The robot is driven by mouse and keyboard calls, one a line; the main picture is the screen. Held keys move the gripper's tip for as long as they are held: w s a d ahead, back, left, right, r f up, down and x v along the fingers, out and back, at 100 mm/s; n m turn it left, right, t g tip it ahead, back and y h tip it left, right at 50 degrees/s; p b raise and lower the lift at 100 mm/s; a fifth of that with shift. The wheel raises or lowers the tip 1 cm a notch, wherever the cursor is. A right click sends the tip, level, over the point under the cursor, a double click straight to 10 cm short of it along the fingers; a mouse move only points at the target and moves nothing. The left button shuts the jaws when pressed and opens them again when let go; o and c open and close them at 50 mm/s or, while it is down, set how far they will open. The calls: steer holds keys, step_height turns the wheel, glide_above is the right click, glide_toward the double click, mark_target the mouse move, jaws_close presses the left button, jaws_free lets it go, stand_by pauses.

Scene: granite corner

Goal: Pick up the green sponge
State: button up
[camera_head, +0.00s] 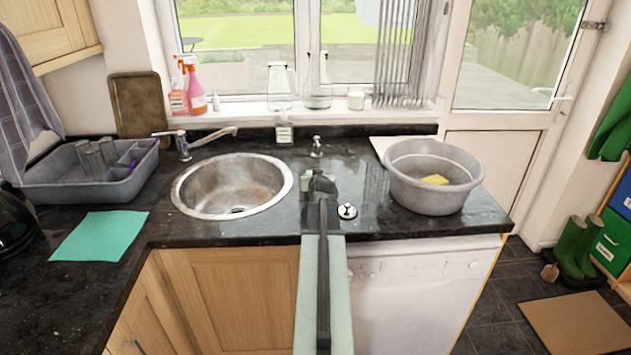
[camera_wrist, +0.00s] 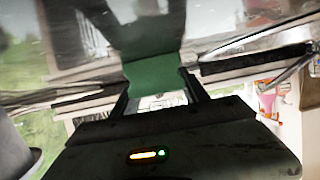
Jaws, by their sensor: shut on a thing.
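The green sponge (camera_wrist: 155,76) is between the fingertips of my gripper (camera_wrist: 157,88) in the wrist view. My gripper is shut on it. In the head view, my gripper (camera_head: 322,184) is over the dark worktop, just right of the sink. It hides most of the sponge, and a small pale green part (camera_head: 306,182) shows at its left side. I cannot tell whether the sponge touches the worktop.
A round steel sink (camera_head: 190,190) lies left of my gripper. A grey basin (camera_head: 410,200) with a yellow sponge (camera_head: 434,180) stands to the right. A round metal fitting (camera_head: 347,211) is close by. A small bottle (camera_head: 284,130) stands behind.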

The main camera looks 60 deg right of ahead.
steer(key=shift+r, duration=0.1)
step_height(320, 180, up, 10)
steer(key=p, duration=1)
steer(key=shift+r, duration=0.1)
